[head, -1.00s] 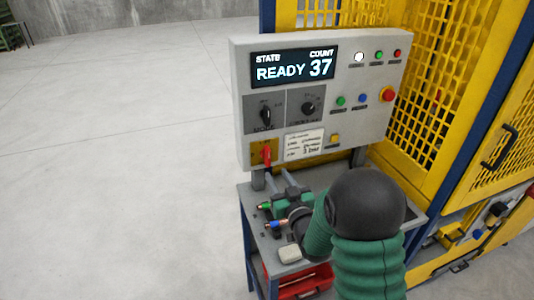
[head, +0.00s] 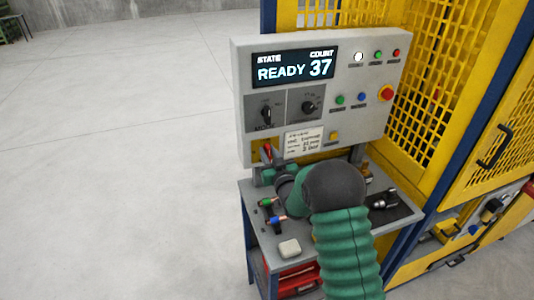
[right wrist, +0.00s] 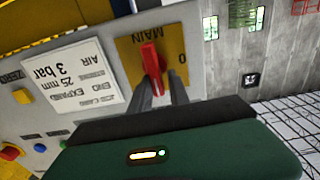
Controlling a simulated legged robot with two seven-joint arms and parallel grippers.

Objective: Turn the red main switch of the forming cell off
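The red main switch (head: 268,149) is on a yellow plate at the lower left of the grey control panel. In the right wrist view, which is upside down, the red switch handle (right wrist: 151,62) stands out from the yellow plate (right wrist: 177,50) marked MAIN and 0. My right gripper (right wrist: 156,84) has its two grey fingers apart, one on each side of the handle; I cannot tell whether they touch it. In the head view my right gripper (head: 267,162) is at the switch and partly hides it. My left gripper is not in view.
The panel display (head: 294,68) reads READY and 37. Two black knobs, several buttons and a note card (head: 303,143) are near the switch. Below is a grey bench (head: 262,240) with fittings and a pale block (head: 289,248). A yellow mesh cage stands to the right; the floor at left is clear.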

